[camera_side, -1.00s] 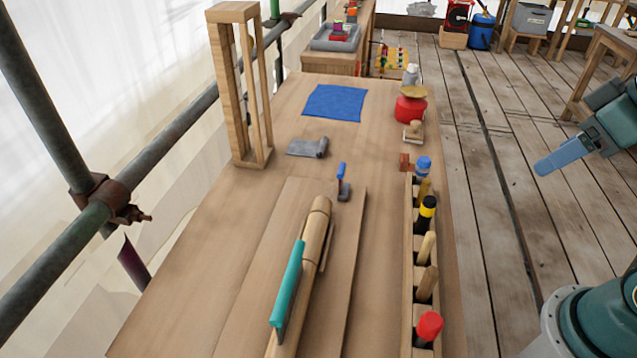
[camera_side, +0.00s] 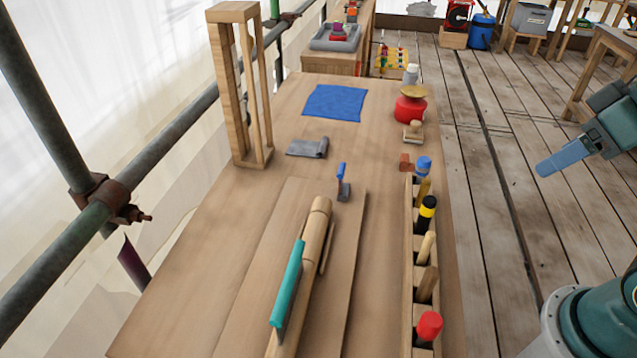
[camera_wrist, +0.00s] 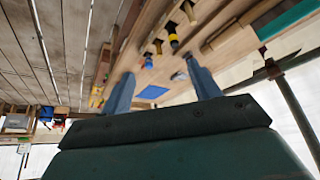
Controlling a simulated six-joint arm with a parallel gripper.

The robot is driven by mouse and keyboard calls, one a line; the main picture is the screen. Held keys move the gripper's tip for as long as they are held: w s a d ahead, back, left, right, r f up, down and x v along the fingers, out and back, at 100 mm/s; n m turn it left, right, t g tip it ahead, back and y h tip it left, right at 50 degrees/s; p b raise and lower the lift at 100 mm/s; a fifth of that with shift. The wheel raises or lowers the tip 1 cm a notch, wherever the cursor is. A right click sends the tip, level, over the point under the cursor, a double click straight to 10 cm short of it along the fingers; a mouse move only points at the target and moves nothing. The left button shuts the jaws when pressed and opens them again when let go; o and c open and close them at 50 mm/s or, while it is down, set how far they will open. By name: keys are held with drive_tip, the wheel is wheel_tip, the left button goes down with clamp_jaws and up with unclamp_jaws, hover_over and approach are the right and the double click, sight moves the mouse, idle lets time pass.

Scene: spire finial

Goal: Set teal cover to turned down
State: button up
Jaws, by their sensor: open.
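The teal cover (camera_side: 288,285) is a long, narrow teal piece lying along the left side of a round wooden shaft (camera_side: 318,225) on the workbench. It slants along the shaft, its far end near the shaft's upper part. A teal patch at the upper right of the wrist view (camera_wrist: 290,22) appears to be the same cover. My gripper (camera_wrist: 157,70) shows two blue fingers spread apart with nothing between them. In the side view my gripper (camera_side: 545,168) is at the right, over the floor, well clear of the bench and the cover.
A wooden rack (camera_side: 408,330) of several upright tools lines the bench's right edge. A blue-handled tool (camera_side: 342,180), grey sheet (camera_side: 308,148), blue cloth (camera_side: 334,102), red pot (camera_side: 410,108) and tall wooden frame (camera_side: 222,90) stand farther back. Scaffold pipes run along the left.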

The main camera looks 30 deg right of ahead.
idle(0.4)
drive_tip(key=c, duration=0.5)
drive_tip(key=shift+w+a+r, duration=0.25)
drive_tip(key=shift+w, duration=0.15)
drive_tip(key=shift+c, duration=0.5)
drive_tip(key=w+a+r+m+g+y, duration=0.1)
drive_tip(key=w+a+r+m+g, duration=0.2)
drive_tip(key=w+a, duration=0.95)
drive_tip(key=w+a+f+m+g, duration=0.1)
drive_tip(key=a+f+m, duration=0.2)
drive_tip(key=a, duration=0.8)
drive_tip(key=w+a+f+m+g+h, duration=0.1)
drive_tip(key=a+f+m, duration=0.2)
drive_tip(key=a+f, duration=0.3)
drive_tip(key=a, duration=0.4)
drive_tip(key=shift+a+f+g, duration=0.3)
drive_tip(key=shift+a, duration=0.05)
drive_tip(key=shift+f, duration=0.1)
